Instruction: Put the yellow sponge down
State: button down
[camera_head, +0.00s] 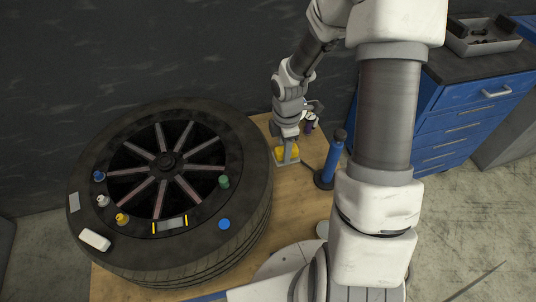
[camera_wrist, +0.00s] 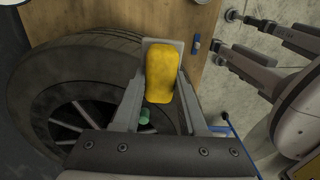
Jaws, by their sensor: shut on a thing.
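In the wrist view the sponge (camera_wrist: 161,72) stands out large between the two grey fingers of my gripper (camera_wrist: 162,50). The fingers are shut on it. A pale grey piece shows around the sponge's upper end; I cannot tell whether it is part of the fingers or a thing beneath. I cannot tell whether the sponge touches the surface below. The fingers hide part of it in the head view.
A blue post (camera_head: 331,160) stands close right of my gripper. A small dark purple item (camera_head: 310,123) is behind. A blue drawer cabinet (camera_head: 455,120) stands right.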

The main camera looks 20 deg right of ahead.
send_over(258, 158)
notch_tip(258, 158, down, 7)
jog(key=shift+d, duration=0.1)
jog(key=shift+f, duration=2)
jog(key=shift+f, duration=0.1)
jog(key=shift+f, duration=0.15)
jog(key=shift+c, duration=2.2)
grip_release()
